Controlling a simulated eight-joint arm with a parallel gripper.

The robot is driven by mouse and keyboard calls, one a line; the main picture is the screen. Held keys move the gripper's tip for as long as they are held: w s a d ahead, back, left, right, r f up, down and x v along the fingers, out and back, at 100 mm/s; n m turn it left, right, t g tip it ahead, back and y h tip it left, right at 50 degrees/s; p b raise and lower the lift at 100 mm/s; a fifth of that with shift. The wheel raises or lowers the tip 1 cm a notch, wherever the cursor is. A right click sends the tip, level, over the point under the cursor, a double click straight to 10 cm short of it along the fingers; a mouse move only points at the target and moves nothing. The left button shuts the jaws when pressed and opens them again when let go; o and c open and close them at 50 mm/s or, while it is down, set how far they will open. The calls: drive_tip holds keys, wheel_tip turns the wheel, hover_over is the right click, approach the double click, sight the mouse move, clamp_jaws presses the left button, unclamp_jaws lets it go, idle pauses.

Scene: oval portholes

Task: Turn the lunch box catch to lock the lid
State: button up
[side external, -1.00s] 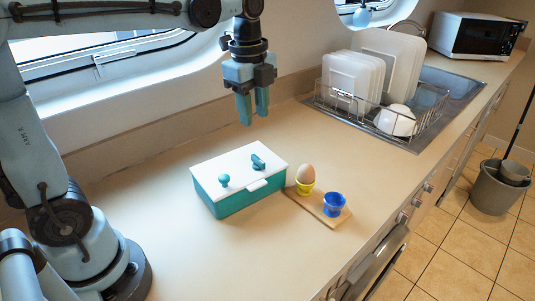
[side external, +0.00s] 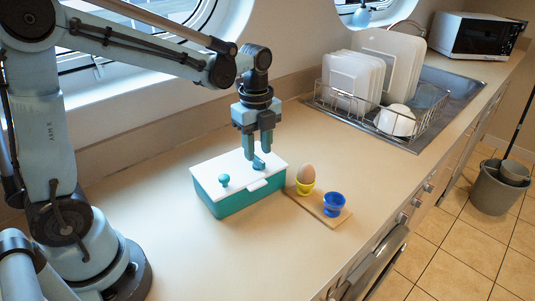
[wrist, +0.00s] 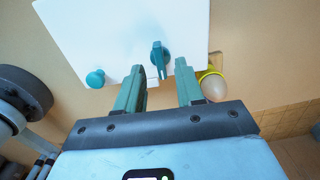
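The lunch box is a teal box (side external: 240,201) with a white lid (side external: 218,171), closed, on the counter. A teal catch (side external: 259,163) sits on the lid's far right part, and a round teal knob (side external: 224,180) on its left part. In the wrist view the catch (wrist: 159,58) is a narrow lever pointing roughly up and down the picture, and the knob (wrist: 95,78) lies to its left. My gripper (side external: 258,156) points down just above the catch. Its fingers (wrist: 163,75) are apart with a gap between them. Whether they touch the catch I cannot tell.
To the right of the box, a wooden board (side external: 318,211) holds an egg in a yellow cup (side external: 305,187) and an empty-looking blue cup (side external: 334,203). A dish rack (side external: 340,105) with plates stands at the sink. The counter in front of the box is clear.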

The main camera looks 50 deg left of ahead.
sight(258, 162)
drive_tip(key=shift+f, duration=1.15)
clamp_jaws()
